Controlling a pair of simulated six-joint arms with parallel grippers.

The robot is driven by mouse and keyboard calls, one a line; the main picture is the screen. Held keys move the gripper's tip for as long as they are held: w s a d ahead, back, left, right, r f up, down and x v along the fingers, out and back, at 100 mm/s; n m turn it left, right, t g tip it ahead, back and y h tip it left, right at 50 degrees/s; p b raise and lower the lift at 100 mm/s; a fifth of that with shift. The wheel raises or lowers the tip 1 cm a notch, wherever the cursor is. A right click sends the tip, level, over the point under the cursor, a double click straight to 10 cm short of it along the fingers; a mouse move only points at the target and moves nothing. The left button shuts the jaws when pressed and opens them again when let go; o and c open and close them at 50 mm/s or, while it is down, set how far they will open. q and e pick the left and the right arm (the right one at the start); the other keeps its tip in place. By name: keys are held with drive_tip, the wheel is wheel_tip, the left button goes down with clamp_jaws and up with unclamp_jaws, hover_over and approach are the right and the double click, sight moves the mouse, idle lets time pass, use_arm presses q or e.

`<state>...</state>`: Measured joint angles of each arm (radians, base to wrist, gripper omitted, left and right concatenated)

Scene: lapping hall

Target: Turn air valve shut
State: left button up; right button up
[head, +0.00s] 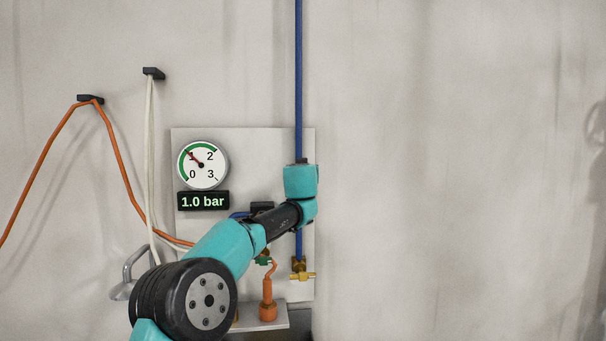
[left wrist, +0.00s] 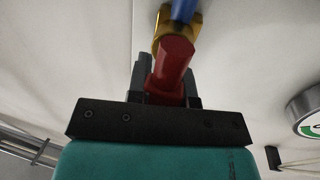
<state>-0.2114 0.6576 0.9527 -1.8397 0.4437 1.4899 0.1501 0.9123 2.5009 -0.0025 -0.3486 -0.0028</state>
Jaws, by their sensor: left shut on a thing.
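The air valve shows in the left wrist view as a red handle (left wrist: 174,62) on a brass body (left wrist: 161,24), with the blue pipe (left wrist: 185,9) beyond it. My left gripper (left wrist: 167,82) has its two dark fingers on either side of the red handle and is shut on it. In the head view my arm's wrist covers the valve and gripper, in front of the vertical blue pipe (head: 298,80). The round gauge (head: 203,165) has its needle near 1, and the display (head: 203,201) reads 1.0 bar. My right gripper is not in view.
A pale panel (head: 240,145) backs the gauge and pipe. A brass fitting (head: 301,274) sits at the pipe's lower end. An orange hose (head: 119,165) and white cable (head: 150,120) hang at left. The right wall is clear.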

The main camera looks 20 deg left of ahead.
use_arm(q)
clamp_jaws()
drive_tip(key=shift+m, duration=0.4)
drive_tip(key=m+g, duration=0.1)
drive_tip(key=m, duration=0.4)
drive_tip(key=m+g+y, duration=0.1)
drive_tip(key=m, duration=0.4)
drive_tip(key=f+m+g+y, duration=0.1)
drive_tip(key=m, duration=0.4)
drive_tip(key=shift+d+f, duration=0.1)
drive_tip(key=shift+d, duration=0.1)
drive_tip(key=shift+y, duration=0.3)
